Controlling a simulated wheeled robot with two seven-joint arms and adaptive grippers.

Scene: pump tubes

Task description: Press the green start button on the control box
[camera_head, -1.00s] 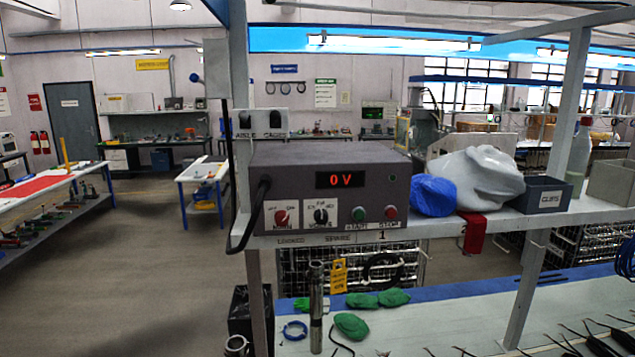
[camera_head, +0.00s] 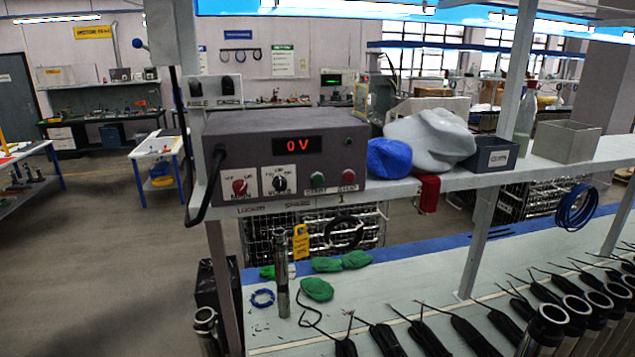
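The control box (camera_head: 345,161) is a dark grey unit on the shelf, left of the picture's middle. Its red display (camera_head: 297,145) reads 0 V. The green start button (camera_head: 317,180) sits low on its front, above the START label. The red stop button (camera_head: 348,177) is just right of it. A red main knob (camera_head: 239,186) and a black selector knob (camera_head: 279,183) are further left on the front. Neither of my grippers shows in this view, and nothing covers the green button.
The shelf (camera_head: 400,188) also carries a blue cloth (camera_head: 389,159), a grey bag (camera_head: 432,140) and a dark bin (camera_head: 494,154). An upright post (camera_head: 490,240) stands right of the box. Below, a metal tube (camera_head: 281,275) stands on the bench among green gloves (camera_head: 316,289).

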